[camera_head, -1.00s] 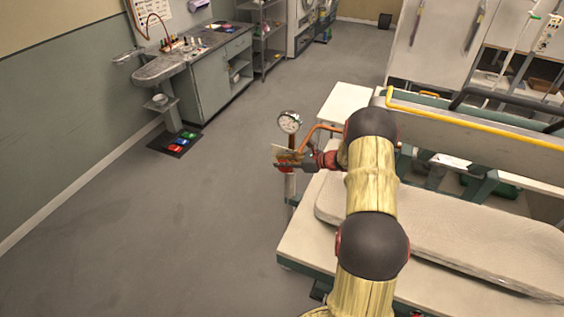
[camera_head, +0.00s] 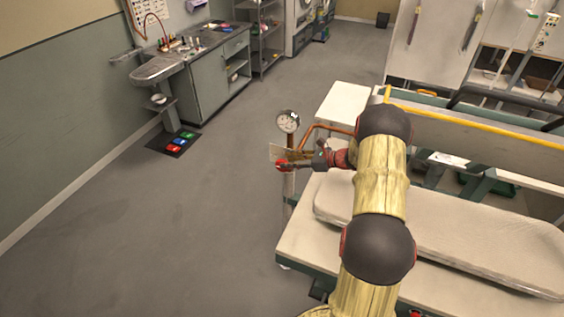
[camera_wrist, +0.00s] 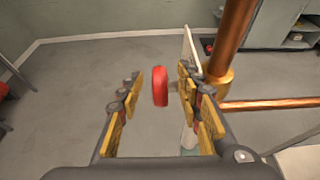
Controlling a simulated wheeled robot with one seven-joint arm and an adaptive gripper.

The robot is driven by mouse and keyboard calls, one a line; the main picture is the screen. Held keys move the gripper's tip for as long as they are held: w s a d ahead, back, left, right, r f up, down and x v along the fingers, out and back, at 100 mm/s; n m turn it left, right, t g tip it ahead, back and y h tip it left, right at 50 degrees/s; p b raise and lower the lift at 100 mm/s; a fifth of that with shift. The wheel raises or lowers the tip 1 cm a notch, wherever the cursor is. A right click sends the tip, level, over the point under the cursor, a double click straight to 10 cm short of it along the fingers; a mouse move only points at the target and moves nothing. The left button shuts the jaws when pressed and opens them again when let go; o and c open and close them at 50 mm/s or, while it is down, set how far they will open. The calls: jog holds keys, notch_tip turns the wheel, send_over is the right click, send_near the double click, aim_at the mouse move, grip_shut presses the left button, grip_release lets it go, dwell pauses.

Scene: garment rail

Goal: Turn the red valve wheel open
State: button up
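The red valve wheel (camera_wrist: 160,86) appears edge-on in the wrist view, on a stem leading right to a brass fitting (camera_wrist: 217,84) on a copper pipe (camera_wrist: 234,36). My gripper (camera_wrist: 159,78) is open, with a finger on each side of the wheel. A visible gap separates the wheel from the left finger; whether the right finger touches the stem is unclear. In the head view the red wheel (camera_head: 282,166) shows just left of my gripper (camera_head: 302,158), below a round gauge (camera_head: 288,121). The gripper partly hides the valve there.
A pale plate (camera_wrist: 191,48) stands beside the pipe. A padded bench (camera_head: 440,235) with a yellow rail (camera_head: 470,120) lies under and right of my arm. A sink counter (camera_head: 190,70) and a floor mat with coloured pads (camera_head: 174,142) are at the left. The grey floor between is clear.

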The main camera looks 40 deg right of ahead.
jog(key=v, duration=0.7)
jog(key=shift+s, duration=0.15)
jog(key=shift+d, duration=0.1)
